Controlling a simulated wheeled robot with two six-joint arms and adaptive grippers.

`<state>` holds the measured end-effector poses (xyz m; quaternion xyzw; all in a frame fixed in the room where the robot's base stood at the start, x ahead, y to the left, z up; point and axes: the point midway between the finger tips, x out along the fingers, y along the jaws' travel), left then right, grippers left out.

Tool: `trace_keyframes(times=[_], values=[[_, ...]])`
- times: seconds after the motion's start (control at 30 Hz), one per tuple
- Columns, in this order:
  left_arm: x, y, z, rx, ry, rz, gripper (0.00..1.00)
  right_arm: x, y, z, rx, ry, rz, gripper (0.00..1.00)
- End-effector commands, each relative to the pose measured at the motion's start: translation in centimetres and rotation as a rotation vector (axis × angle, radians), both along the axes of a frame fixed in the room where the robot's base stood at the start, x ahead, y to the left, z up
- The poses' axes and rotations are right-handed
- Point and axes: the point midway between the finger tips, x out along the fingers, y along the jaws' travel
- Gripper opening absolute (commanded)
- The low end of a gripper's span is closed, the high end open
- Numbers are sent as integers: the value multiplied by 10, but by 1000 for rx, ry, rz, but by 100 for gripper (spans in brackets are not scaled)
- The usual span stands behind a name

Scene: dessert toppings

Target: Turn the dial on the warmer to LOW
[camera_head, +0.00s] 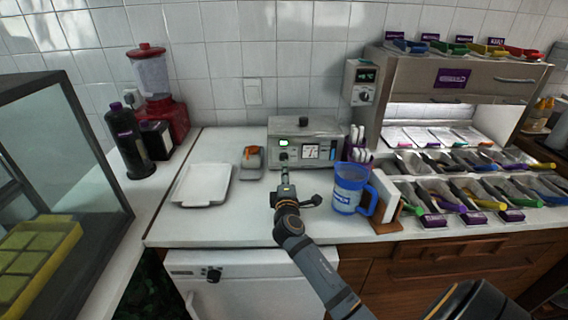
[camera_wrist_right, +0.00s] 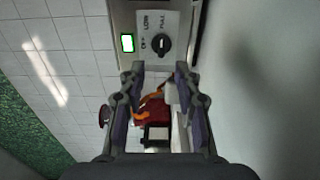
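I cannot tell for certain which mark the dial points at. My right gripper (camera_head: 284,167) is in front of the dial. In the wrist view the right gripper (camera_wrist_right: 158,70) has its fingers apart, empty, with the dial beyond the fingertips. My left gripper is not in view.
A white tray (camera_head: 203,183) and a small grey-and-orange item (camera_head: 251,157) are left of the warmer. A blue mug (camera_head: 348,190) stands close right of my right arm. A topping station (camera_head: 455,78) fills the right side. A red blender (camera_head: 160,95) is back left.

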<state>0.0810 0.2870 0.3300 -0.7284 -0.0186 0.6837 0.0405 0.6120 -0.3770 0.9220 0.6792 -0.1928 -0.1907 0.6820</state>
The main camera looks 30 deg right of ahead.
Motion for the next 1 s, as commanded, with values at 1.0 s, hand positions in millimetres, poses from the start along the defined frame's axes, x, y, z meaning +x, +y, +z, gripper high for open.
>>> trace_keyframes(times=[1.0], values=[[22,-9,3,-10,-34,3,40,62,-38,-1,4,0,-1,0]])
